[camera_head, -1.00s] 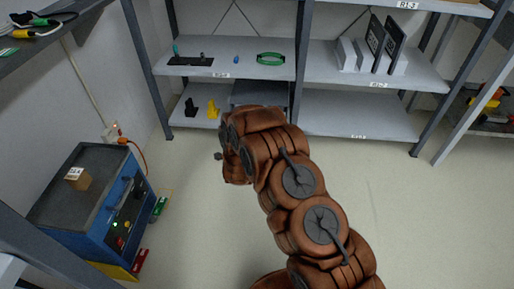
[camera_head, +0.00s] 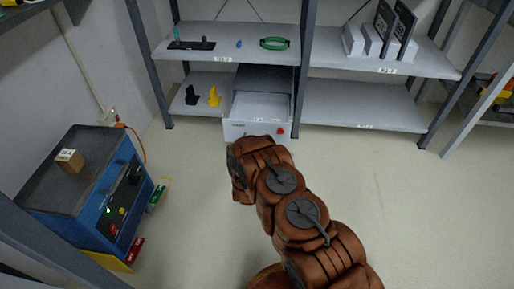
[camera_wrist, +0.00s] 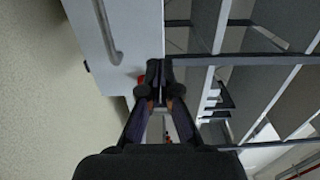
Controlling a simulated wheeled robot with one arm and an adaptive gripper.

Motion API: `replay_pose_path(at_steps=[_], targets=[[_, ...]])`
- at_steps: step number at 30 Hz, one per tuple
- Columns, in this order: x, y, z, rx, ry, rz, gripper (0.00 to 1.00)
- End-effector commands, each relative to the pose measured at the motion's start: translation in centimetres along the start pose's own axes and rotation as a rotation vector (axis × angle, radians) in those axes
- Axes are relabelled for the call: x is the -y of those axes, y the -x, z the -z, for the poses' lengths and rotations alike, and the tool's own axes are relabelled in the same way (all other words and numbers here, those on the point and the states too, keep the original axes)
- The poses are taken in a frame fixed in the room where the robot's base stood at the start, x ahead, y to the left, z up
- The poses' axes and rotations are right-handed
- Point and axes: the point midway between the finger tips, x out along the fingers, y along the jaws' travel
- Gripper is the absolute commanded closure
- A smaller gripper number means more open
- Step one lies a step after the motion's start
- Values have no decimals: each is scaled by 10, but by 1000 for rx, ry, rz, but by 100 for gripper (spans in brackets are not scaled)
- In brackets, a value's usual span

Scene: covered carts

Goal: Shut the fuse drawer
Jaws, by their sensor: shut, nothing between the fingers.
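The fuse drawer (camera_head: 258,107) is white and juts out of a grey cabinet (camera_head: 264,78) on the lower shelf in the head view. Its pale top or inside shows, and its front has a red round spot at the right. In the wrist view, a white panel (camera_wrist: 88,28) with a long grey handle (camera_wrist: 106,35) fills the upper left; it looks like the drawer front. My gripper (camera_wrist: 153,82) is shut and empty at the panel's right edge, close to a red part. I cannot tell whether it touches. In the head view my arm hides the gripper.
Shelf posts and boards (camera_wrist: 232,60) lie right of my gripper in the wrist view. A black and a yellow item (camera_head: 214,97) stand left of the cabinet. A blue unit (camera_head: 92,190) stands on the floor at left. The floor (camera_head: 400,200) at right is clear.

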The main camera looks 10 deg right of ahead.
Motion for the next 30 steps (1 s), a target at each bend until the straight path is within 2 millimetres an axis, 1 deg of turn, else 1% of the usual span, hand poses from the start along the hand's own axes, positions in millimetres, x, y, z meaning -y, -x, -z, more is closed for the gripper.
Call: replay_pose_path(at_steps=[1,6,15,22,30], targets=[[-2,-9,1,-2,-1,2,100],[-2,-38,1,-1,-1,3,100],[-4,-79,1,0,1,-3,100],[-2,-96,1,-1,1,-1,100],[-2,-99,0,0,2,-4,100]])
